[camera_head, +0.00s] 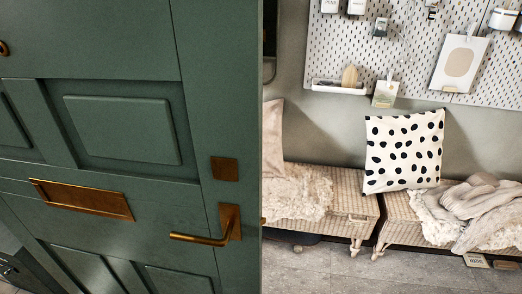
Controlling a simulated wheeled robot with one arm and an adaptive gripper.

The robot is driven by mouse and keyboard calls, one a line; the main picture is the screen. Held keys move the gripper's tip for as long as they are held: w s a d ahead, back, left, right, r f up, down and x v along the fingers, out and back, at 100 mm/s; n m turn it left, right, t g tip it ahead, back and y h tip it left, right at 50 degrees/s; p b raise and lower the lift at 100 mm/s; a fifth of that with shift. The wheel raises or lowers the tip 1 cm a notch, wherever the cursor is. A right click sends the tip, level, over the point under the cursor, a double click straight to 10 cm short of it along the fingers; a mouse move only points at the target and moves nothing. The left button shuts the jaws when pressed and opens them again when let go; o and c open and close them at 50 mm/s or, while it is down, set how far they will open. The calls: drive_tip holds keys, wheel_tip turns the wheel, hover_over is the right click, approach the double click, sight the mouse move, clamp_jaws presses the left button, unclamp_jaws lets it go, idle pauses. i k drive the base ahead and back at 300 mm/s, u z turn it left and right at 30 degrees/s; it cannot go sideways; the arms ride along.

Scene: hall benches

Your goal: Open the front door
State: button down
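The front door (133,60) is green and panelled, and it fills the left half of the head view. A square bronze lock plate (224,168) is above the handle. A bronze letter slot (82,198) is on the door to the left. The door's right edge stands in front of the room; I cannot tell whether it is latched or ajar. My gripper is not in view.
Right of the door are wicker benches (353,206) with fluffy throws and a black-dotted cushion (403,150) against the wall. A white pegboard (415,45) hangs above. Grey tiled floor (330,268) is clear in front of the benches.

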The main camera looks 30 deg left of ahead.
sight(125, 125)
drive_tip(key=i, duration=2.7)
drive_tip(key=u, duration=5.1)
